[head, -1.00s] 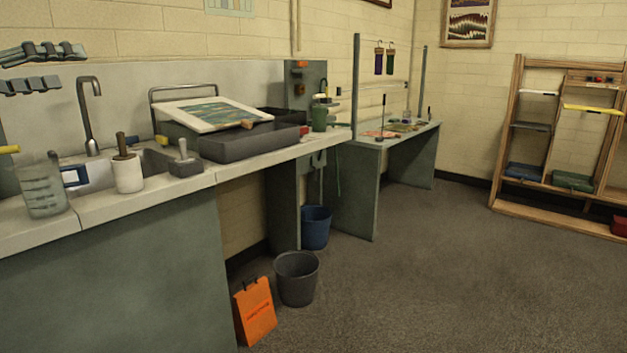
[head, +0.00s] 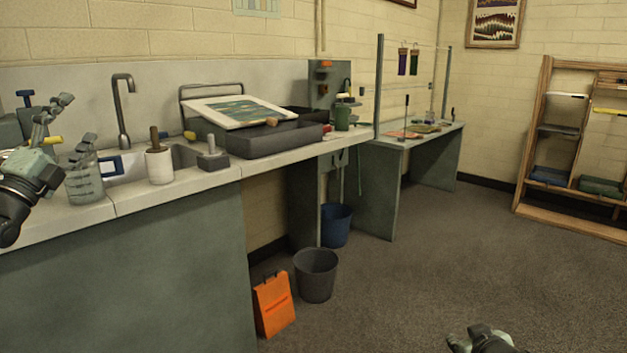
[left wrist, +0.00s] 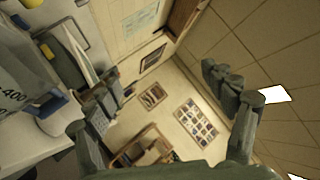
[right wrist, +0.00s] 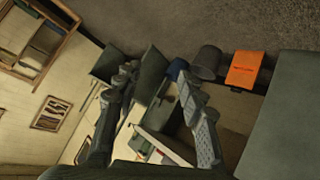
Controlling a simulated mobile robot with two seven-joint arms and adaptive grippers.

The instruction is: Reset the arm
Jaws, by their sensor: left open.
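My left gripper (head: 76,124) is at the left of the head view, by the clear measuring jug (head: 84,184) on the counter. Its fingers are spread with nothing between them, as the left wrist view (left wrist: 160,72) also shows. The jug shows large at the left edge of that view (left wrist: 22,85). My right gripper (head: 478,338) only just enters the bottom edge of the head view, over the floor. In the right wrist view (right wrist: 157,80) its fingers stand apart and hold nothing.
The counter (head: 130,203) carries a sink with a tap (head: 124,110), a white roller-like tool (head: 159,166) and a dark tray (head: 270,140). The floor at right is clear.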

